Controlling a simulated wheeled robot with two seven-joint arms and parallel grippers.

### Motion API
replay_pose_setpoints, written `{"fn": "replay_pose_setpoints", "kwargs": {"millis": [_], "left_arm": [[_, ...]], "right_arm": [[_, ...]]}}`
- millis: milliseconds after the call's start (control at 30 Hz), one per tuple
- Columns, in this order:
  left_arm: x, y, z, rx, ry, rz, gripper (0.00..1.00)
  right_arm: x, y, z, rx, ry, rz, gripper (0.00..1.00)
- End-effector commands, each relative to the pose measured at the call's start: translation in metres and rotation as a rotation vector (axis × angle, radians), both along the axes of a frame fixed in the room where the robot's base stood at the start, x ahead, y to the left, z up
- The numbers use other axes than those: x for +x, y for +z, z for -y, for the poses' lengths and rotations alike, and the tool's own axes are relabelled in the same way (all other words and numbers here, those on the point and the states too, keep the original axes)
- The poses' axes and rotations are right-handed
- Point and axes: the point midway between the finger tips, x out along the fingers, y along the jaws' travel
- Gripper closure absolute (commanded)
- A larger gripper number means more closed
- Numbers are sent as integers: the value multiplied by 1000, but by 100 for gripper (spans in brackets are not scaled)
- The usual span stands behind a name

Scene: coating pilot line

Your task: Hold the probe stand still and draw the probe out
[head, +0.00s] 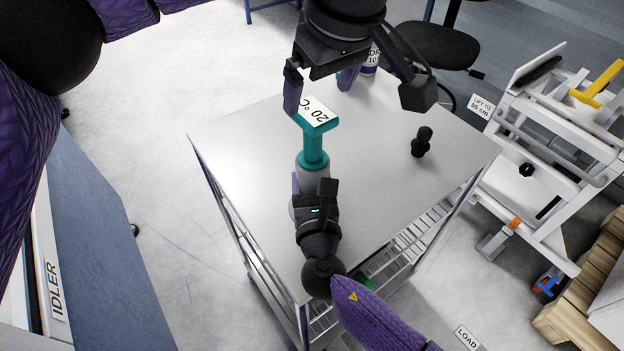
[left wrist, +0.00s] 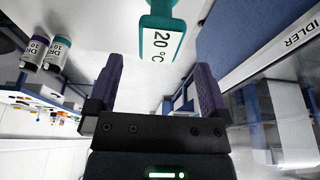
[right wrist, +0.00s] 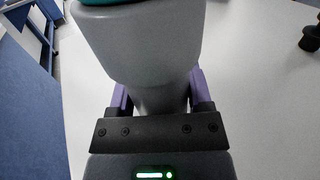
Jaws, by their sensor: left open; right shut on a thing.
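The teal probe (head: 313,148) stands upright in the grey probe stand (head: 312,182) on the metal cart top. Its flat head bears a "20 °C" label, which also shows in the left wrist view (left wrist: 160,42). My left gripper (head: 320,92) is open and empty, close to the probe's head; in the left wrist view the probe lies ahead of the fingertips, not between them. My right gripper (head: 315,192) is shut on the stand. In the right wrist view the grey stand (right wrist: 145,50) narrows down between the purple fingers (right wrist: 160,97); its foot is hidden.
The cart top (head: 375,185) is mostly clear. A small black knobbed object (head: 421,142) stands at right. A white frame (head: 560,140) stands beyond the cart.

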Motion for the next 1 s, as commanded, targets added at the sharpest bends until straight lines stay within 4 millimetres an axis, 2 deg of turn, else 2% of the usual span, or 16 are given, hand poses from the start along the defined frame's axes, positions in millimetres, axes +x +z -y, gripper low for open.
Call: {"fn": "replay_pose_setpoints", "kwargs": {"millis": [100, 233, 600, 667, 1000], "left_arm": [[5, -21, -4, 1, -1, -3, 0], [9, -36, -6, 0, -2, -3, 0], [11, -43, -8, 0, -3, 0, 0], [11, -43, -8, 0, -3, 0, 11], [11, -42, -8, -1, -3, 1, 83]], "right_arm": [[0, 0, 0, 0, 0, 0, 100], [0, 0, 0, 0, 0, 0, 100], [0, 0, 0, 0, 0, 0, 100], [0, 0, 0, 0, 0, 0, 100], [0, 0, 0, -1, 0, 0, 100]]}}
